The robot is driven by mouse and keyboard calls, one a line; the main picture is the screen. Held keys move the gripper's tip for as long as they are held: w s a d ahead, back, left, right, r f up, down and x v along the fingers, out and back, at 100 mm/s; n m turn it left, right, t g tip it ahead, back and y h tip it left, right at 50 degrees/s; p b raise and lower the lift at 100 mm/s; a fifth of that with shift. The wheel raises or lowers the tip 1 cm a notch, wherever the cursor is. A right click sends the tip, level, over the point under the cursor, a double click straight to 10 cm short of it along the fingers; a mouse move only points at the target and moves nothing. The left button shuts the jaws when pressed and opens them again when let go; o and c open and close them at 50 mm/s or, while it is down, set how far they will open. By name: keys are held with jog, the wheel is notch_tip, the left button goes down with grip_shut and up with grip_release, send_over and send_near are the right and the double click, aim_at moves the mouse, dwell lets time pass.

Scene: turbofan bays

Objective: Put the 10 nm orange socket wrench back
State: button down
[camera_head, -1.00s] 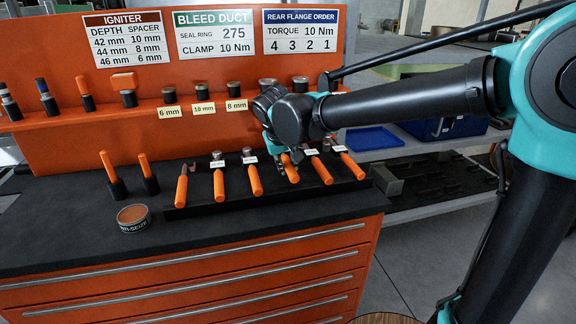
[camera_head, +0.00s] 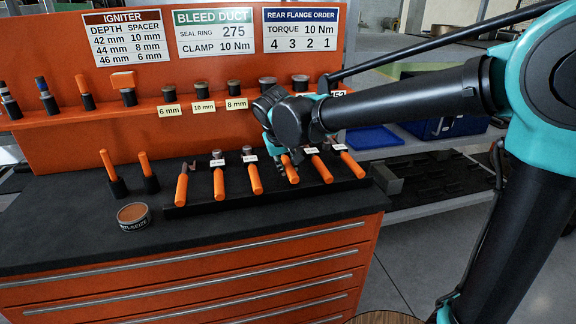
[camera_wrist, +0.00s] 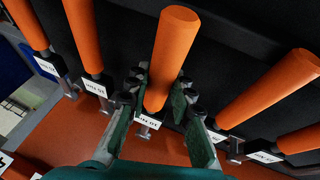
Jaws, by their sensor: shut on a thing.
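The orange-handled socket wrench (camera_wrist: 171,55) stands between the fingers of my gripper (camera_wrist: 157,92) in the wrist view, with a white "10 Nm" label (camera_wrist: 148,122) below its handle. In the head view its handle (camera_head: 290,170) leans in the black rack (camera_head: 225,205) on the bench, within a row of similar orange wrenches. My gripper (camera_head: 284,158) is shut on this wrench at the rack; the arm partly hides the wrench's upper end. I cannot tell whether it is fully seated.
Similar wrenches stand close on both sides, such as one to the left (camera_head: 254,178) and one to the right (camera_head: 321,168). An anti-seize tin (camera_head: 134,216) and two orange-handled tools (camera_head: 108,168) are at the left. A shelf of sockets (camera_head: 203,92) rises behind.

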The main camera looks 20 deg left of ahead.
jog(key=shift+f, duration=0.9)
dwell(0.4)
jog(key=c, duration=1.3)
grip_release()
jog(key=shift+o, duration=0.2)
jog(key=v, duration=1.2)
